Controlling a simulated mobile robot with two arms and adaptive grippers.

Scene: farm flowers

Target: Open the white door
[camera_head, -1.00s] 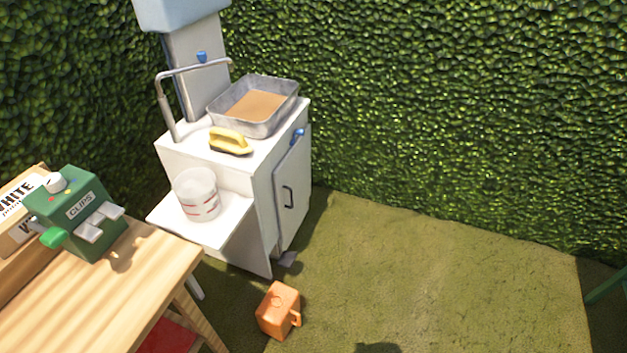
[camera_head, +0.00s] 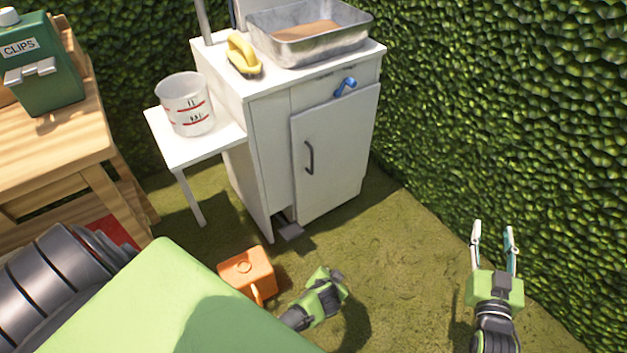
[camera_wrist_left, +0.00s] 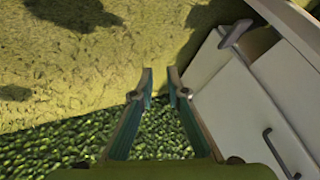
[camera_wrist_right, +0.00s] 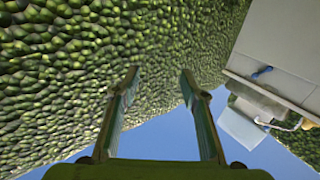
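The white door (camera_head: 345,150) is on the front of a white cabinet (camera_head: 265,130) and looks closed. A dark upright handle (camera_head: 309,158) is near its left edge. My right gripper (camera_head: 492,232) is open and empty, right of the cabinet before the hedge. Its two fingers also show apart in the right wrist view (camera_wrist_right: 160,72). My left gripper (camera_head: 328,290) is low in front of the cabinet, apart from the door; its fingers are unclear there. The left wrist view shows its fingers (camera_wrist_left: 160,78) apart and empty, with the door (camera_wrist_left: 235,105) and handle (camera_wrist_left: 281,154) at right.
An orange can (camera_head: 247,270) stands on the grass beside my left gripper. A blue lever (camera_head: 345,87) is above the door. A grey pedal (camera_head: 290,230) juts out at the cabinet base. A side shelf holds a bucket (camera_head: 185,104). A hedge (camera_head: 520,100) bounds the right.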

